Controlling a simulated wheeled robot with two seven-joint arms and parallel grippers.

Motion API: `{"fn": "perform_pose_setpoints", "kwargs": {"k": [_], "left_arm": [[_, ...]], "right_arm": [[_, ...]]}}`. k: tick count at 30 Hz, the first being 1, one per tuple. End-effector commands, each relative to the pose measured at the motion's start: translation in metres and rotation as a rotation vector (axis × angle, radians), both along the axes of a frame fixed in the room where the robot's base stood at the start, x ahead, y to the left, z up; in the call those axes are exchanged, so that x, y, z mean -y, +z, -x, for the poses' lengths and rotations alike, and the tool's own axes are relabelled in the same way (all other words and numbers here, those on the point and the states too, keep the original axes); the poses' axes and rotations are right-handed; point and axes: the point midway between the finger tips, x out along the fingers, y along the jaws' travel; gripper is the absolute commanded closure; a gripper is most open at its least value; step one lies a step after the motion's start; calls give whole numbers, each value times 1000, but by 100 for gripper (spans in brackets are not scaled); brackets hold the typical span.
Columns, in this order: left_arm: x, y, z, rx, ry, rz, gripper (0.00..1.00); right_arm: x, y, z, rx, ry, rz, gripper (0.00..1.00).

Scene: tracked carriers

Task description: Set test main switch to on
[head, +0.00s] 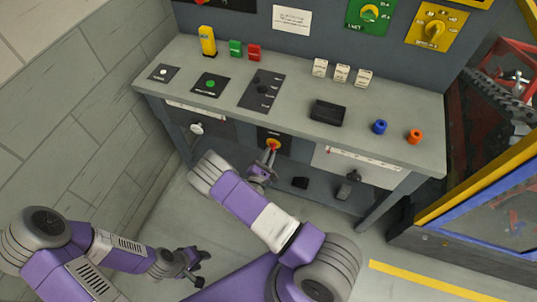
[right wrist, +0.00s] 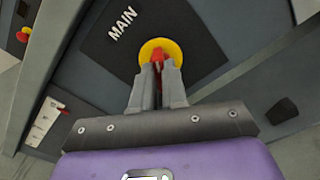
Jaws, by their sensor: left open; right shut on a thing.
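The main switch (head: 273,144) is a red handle on a yellow disc, set on a dark plate on the front of the bench below the top. In the right wrist view the switch (right wrist: 154,50) sits beside the word MAIN, and its red handle is between my fingers. My right gripper (head: 271,154) is shut on the red handle; the fingers (right wrist: 157,85) hide part of it. My left gripper (head: 194,271) is open and empty, low above the floor at the lower left, away from the bench.
The grey bench top (head: 300,115) carries a black box (head: 327,112), a blue knob (head: 380,127), an orange knob (head: 414,136) and several small blocks. A yellow-framed machine enclosure (head: 470,190) stands at the right.

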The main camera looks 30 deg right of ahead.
Motion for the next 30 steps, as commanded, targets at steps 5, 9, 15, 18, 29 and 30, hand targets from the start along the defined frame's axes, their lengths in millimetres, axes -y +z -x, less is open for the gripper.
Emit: {"fn": "perform_pose_setpoints", "kwargs": {"k": [5,9,15,18,29,30], "left_arm": [[0,2,0,0,0,0,57],[0,3,0,0,0,0,57],[0,3,0,0,0,0,57],[0,4,0,0,0,0,57],[0,3,0,0,0,0,57],[0,3,0,0,0,0,57]], "right_arm": [[0,-1,1,125,0,-109,100],[0,-2,1,226,0,-196,100],[0,-3,2,369,-1,-321,100],[0,-3,2,440,0,-380,100],[1,-5,2,644,0,-555,100],[0,-5,2,660,0,-568,100]]}}
